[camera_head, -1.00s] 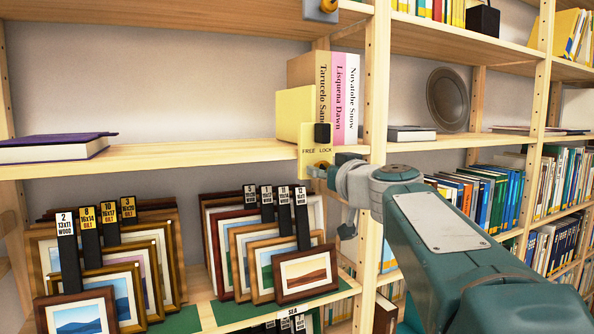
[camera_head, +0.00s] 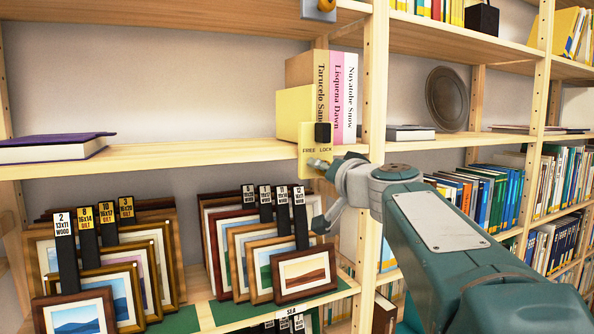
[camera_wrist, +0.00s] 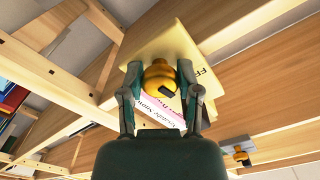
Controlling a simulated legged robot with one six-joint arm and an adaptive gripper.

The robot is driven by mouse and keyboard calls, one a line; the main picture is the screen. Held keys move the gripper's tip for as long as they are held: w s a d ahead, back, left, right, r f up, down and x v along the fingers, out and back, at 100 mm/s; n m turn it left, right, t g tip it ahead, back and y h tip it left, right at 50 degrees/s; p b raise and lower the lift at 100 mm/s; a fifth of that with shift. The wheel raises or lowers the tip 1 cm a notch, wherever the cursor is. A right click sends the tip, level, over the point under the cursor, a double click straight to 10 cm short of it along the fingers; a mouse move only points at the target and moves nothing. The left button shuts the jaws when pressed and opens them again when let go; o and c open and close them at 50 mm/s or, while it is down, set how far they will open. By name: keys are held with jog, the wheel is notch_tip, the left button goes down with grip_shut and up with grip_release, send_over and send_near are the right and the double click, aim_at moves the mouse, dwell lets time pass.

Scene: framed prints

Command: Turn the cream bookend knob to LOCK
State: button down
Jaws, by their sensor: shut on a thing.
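The cream bookend (camera_head: 294,108) stands on the middle shelf against three upright books. Its front plate (camera_head: 308,170) hangs over the shelf edge, with FREE on the left and LOCK on the right. A black square (camera_head: 322,132) sits above LOCK. In the wrist view, the yellow-orange knob (camera_wrist: 157,80) with a dark mark on it lies between my fingers, below the cream plate (camera_wrist: 165,38). My gripper (camera_head: 316,163) is shut on the knob; it also shows in the wrist view (camera_wrist: 160,68). In the head view my gripper hides the knob, so its pointing direction is unclear.
Framed prints (camera_head: 265,255) with black size tags stand on the shelf below, close under my wrist. A wooden upright (camera_head: 375,90) is just right of the bookend. A purple book (camera_head: 50,148) lies far left; the shelf between is clear. Another orange knob (camera_head: 326,6) is above.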

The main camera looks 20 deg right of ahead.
jog(key=m, duration=0.5)
jog(key=shift+m, duration=0.3)
jog(key=m, duration=0.5)
jog(key=shift+w, duration=0.1)
jog(key=shift+f+m, duration=0.1)
jog(key=shift+m, duration=0.2)
jog(key=shift+c, duration=1.5)
grip_release()
